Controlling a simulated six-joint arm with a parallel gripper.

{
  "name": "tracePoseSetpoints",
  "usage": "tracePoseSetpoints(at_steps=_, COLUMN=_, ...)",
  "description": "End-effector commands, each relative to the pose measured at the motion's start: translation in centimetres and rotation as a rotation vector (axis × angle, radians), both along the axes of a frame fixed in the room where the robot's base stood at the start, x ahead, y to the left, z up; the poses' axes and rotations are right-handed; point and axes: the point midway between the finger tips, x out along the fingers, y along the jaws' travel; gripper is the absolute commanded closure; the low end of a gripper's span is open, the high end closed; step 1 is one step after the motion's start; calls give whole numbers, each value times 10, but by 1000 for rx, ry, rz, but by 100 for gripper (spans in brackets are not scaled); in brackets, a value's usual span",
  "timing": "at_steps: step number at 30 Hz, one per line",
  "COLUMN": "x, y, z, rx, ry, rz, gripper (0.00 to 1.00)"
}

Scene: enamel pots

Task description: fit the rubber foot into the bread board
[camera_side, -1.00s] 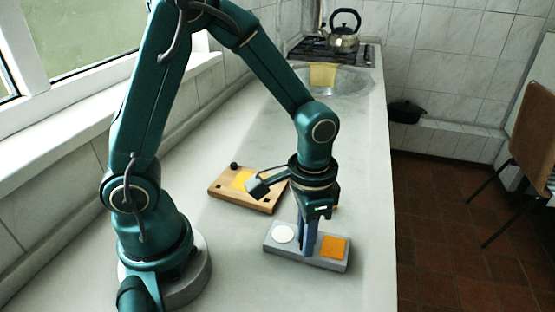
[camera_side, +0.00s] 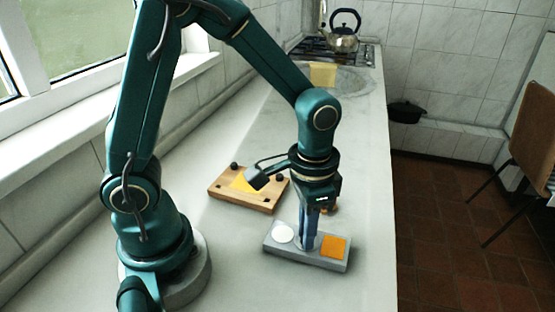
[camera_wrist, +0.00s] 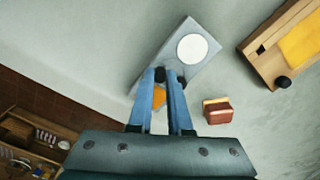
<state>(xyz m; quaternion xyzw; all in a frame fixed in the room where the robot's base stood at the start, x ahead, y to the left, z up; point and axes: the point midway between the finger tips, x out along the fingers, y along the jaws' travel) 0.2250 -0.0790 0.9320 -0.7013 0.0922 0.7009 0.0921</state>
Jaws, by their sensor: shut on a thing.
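My gripper (camera_side: 308,245) points down just above the grey block. It is shut on a small dark piece, apparently the rubber foot (camera_wrist: 171,75), which shows between the fingertips in the wrist view. The fingers hide most of it, and the side view hides it entirely. The wooden bread board (camera_side: 262,205) lies behind and left of my gripper, with dark holes along its front edge and a yellow patch on top. A black knob-like foot (camera_side: 234,165) stands at its back left corner. In the wrist view, the board (camera_wrist: 262,68) is at the upper right.
The grey block (camera_side: 280,250) carries a white disc (camera_side: 283,233) and an orange square (camera_side: 334,246). A sink, stove and kettle (camera_side: 344,32) are far back. The counter's right edge is close by.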

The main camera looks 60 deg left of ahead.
Motion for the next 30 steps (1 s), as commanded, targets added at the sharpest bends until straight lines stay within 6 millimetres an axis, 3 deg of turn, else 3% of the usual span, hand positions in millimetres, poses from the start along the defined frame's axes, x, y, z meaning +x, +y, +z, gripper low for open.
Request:
tracePoseSetpoints(at_steps=16, x=0, y=0, z=26, rx=0, ry=-1, rz=0, gripper=100)
tracePoseSetpoints(at_steps=30, x=-1, y=0, z=28, rx=1, ry=4, rz=-15, gripper=100)
